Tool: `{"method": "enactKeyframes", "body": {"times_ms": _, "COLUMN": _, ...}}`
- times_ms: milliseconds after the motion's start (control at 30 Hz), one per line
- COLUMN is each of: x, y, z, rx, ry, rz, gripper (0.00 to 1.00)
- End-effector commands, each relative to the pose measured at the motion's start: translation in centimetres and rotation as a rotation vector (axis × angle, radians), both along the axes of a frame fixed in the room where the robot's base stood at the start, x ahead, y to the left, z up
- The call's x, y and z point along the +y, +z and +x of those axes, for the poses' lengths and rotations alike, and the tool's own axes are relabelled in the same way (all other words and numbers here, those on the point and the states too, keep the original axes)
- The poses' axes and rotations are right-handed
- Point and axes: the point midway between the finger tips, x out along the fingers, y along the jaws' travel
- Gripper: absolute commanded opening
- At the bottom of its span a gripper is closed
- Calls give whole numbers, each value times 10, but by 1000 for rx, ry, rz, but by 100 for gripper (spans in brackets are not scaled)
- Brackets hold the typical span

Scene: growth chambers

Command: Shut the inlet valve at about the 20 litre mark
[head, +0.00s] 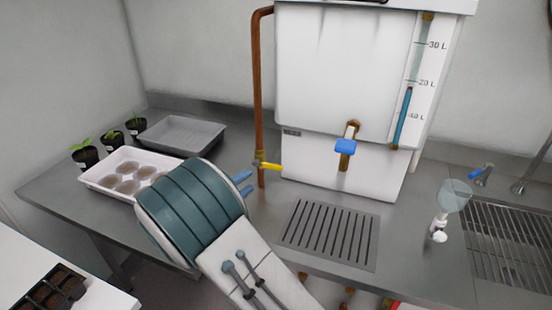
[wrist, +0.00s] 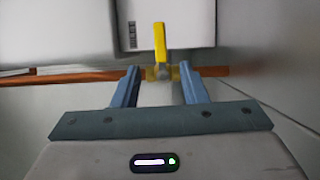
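The inlet valve has a yellow lever (head: 268,166) on the copper pipe (head: 257,90) at the tank's left side. In the head view the lever points right, across the pipe. My gripper (head: 246,184) is just left of it with blue fingers apart. In the wrist view the yellow lever (wrist: 160,45) stands between and beyond the open fingertips of my gripper (wrist: 160,75); I cannot tell if they touch the valve. The white tank (head: 340,65) has a sight tube (head: 403,115) whose blue column ends a little below the 20 L mark.
A blue-handled tap (head: 346,147) is on the tank front above a drain grate (head: 330,234). A seedling tray (head: 125,173), a grey tray (head: 183,134) and potted plants stand at left. A clear funnel-like vessel (head: 455,196) and a sink rack (head: 510,240) are at right.

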Motion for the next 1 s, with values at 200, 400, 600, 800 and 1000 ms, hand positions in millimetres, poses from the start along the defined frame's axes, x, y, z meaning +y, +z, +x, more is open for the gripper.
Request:
{"method": "enactKeyframes", "body": {"times_ms": 200, "x": -41, "y": 3, "z": 35, "rx": 2, "ry": -18, "rz": -2, "gripper": 39}}
{"method": "enactKeyframes", "body": {"times_ms": 400, "x": -68, "y": 3, "z": 63, "rx": 2, "ry": -14, "rz": -2, "gripper": 39}}
{"method": "enactKeyframes", "body": {"times_ms": 600, "x": -84, "y": 2, "z": 81, "rx": 3, "ry": -10, "rz": 0, "gripper": 39}}
{"method": "enactKeyframes", "body": {"times_ms": 800, "x": -90, "y": 2, "z": 87, "rx": 2, "ry": -8, "rz": -1, "gripper": 39}}
{"method": "enactKeyframes", "body": {"times_ms": 1000, "x": -90, "y": 1, "z": 87, "rx": 2, "ry": -8, "rz": -1, "gripper": 39}}
